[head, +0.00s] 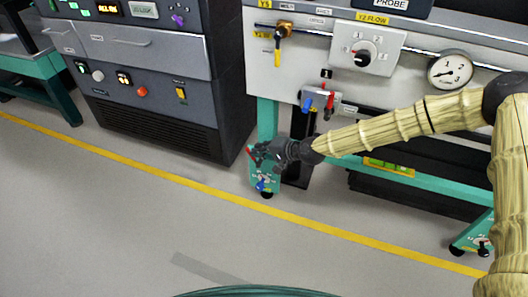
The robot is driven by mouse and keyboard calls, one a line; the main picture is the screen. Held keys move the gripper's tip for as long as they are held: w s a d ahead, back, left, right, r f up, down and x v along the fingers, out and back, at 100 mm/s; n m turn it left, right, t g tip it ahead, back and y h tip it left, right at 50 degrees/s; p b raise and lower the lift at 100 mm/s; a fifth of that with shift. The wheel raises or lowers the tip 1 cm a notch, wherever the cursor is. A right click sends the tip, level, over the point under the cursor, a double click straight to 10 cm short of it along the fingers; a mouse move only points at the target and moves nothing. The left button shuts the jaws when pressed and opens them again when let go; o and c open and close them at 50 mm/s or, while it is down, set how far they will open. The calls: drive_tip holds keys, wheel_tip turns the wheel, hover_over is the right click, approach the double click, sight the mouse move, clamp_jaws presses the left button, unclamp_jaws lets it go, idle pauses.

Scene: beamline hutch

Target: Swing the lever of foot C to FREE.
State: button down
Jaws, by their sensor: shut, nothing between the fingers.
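A green bench foot (258,182) with small white markings stands at the lower left of the bench, just above a dark caster. A blue part (262,185) shows on it, and a small red piece (249,151) shows at my gripper's left edge. Whether either is the lever, I cannot tell. My gripper (262,156) is shut and empty, right at the top of this foot, and hides part of it. I cannot tell whether it touches. Another green foot (474,236) with a dark lever-like part (483,246) is at the lower right. The foot letters are too small to read.
A grey panel above carries a yellow-handled valve (278,50), a Y2 FLOW knob (362,54), a gauge (450,69) and red and blue handles (320,100). A dark cabinet (150,75) stands left.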

drive_tip(key=shift+a, duration=0.1)
idle(0.3)
drive_tip(key=shift+w+a+f+h+p, duration=0.1)
drive_tip(key=shift+w+a+h+p, duration=0.15)
drive_tip(key=shift+a+p, duration=0.5)
drive_tip(key=shift+w+a+f+h+p, duration=0.1)
drive_tip(key=shift+a+h+p, duration=0.25)
drive_tip(key=shift+p, duration=0.8)
drive_tip(key=shift+d, duration=0.2)
drive_tip(key=shift+s+d, duration=0.25)
drive_tip(key=shift+d, duration=0.35)
drive_tip(key=shift+r, duration=0.15)
